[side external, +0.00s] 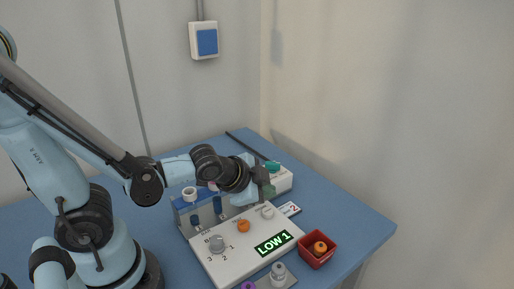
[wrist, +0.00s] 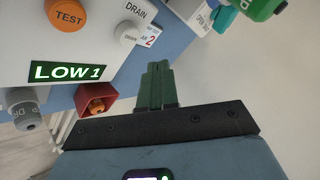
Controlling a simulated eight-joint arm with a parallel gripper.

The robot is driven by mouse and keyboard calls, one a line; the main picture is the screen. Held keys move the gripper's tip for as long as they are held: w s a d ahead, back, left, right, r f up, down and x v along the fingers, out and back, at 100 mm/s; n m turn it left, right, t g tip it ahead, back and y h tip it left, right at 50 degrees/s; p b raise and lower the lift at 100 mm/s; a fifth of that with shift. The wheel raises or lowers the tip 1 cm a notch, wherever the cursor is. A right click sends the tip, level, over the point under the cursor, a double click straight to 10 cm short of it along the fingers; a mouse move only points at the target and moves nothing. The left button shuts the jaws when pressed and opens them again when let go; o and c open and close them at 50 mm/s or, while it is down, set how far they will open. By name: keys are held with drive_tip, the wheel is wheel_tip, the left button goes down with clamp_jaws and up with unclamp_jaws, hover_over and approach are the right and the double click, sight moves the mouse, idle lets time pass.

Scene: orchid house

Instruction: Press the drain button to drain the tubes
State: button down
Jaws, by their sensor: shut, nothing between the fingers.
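The white control panel (side external: 212,259) lies on the blue table. Its pale drain button (side external: 267,211) stands at the back right, past the orange TEST button (side external: 243,226). In the wrist view the drain button (wrist: 128,35) sits under the printed word DRAIN, at upper left of my fingers. My gripper (side external: 268,190) is above the panel's back edge, close to the drain button in the side view. In the wrist view its green fingers (wrist: 158,78) are together, empty and apart from the button. Dark blue tubes (side external: 217,205) stand behind the panel, partly hidden by my arm.
The display (side external: 273,243) reads LOW 1. A red box (side external: 314,258) with an orange piece is at the panel's right. A grey-topped object (side external: 278,271) stands on a small plate in front. A card marked 2 (side external: 289,209) lies behind. The table's right side is clear.

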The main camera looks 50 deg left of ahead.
sight(266, 213)
drive_tip(key=shift+f, duration=1.35)
drive_tip(key=shift+f, duration=0.1)
idle(1.2)
drive_tip(key=shift+f, duration=0.3)
drive_tip(key=shift+r, duration=0.1)
idle(0.4)
drive_tip(key=shift+r, duration=0.3)
drive_tip(key=shift+r, duration=2.5)
